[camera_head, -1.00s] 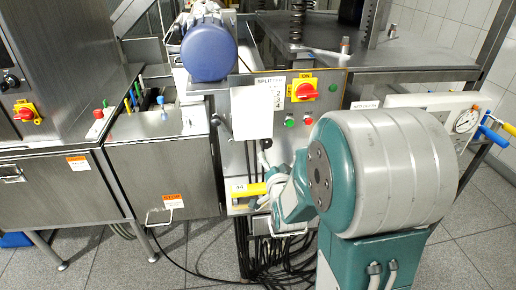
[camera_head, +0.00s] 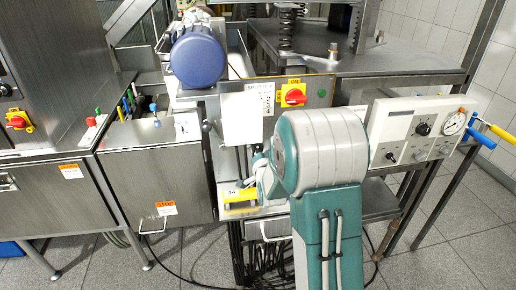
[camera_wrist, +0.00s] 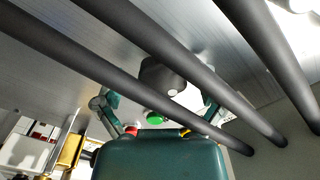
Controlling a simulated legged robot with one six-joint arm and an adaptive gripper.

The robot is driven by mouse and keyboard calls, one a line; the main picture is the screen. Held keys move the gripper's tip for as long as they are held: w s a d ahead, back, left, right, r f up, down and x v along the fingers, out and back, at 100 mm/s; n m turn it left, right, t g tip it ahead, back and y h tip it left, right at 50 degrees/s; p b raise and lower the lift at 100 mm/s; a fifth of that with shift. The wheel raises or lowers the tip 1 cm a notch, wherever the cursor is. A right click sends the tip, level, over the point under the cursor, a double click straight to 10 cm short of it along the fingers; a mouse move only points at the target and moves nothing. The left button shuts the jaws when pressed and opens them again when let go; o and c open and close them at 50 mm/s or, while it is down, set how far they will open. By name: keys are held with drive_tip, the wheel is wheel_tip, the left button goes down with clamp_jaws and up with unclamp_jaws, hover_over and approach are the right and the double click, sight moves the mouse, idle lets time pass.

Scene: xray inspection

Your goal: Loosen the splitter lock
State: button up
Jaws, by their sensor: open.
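The splitter panel (camera_head: 320,92) stands at the centre of the head view. It carries a red rotary switch on a yellow plate (camera_head: 293,94) and a white paper label (camera_head: 247,117). A small dark lever (camera_head: 207,126) sticks out at the panel's left edge. I cannot tell which part is the lock. My gripper (camera_wrist: 158,102) is open in the wrist view, its teal fingers spread on either side of a dark block (camera_wrist: 163,76). Whether they touch it is unclear. A green button (camera_wrist: 153,117) shows behind the gripper body.
Several thick dark bars (camera_wrist: 120,75) cross the wrist view close to the camera. A yellow block (camera_head: 240,194) sits low beside my wrist. A blue motor (camera_head: 198,55) is above left. A white gauge box (camera_head: 415,128) stands at the right. Floor at the lower right is clear.

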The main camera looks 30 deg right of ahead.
drive_tip(key=shift+w, duration=0.15)
drive_tip(key=c, duration=1.2)
drive_tip(key=shift+o, duration=0.2)
drive_tip(key=n, duration=0.4)
drive_tip(key=shift+a+r+n, duration=0.1)
drive_tip(key=shift+n, duration=0.3)
drive_tip(key=n, duration=1)
drive_tip(key=shift+a, duration=0.1)
drive_tip(key=n, duration=0.4)
drive_tip(key=shift+w+n, duration=0.1)
drive_tip(key=shift+n, duration=0.3)
drive_tip(key=shift+a, duration=0.1)
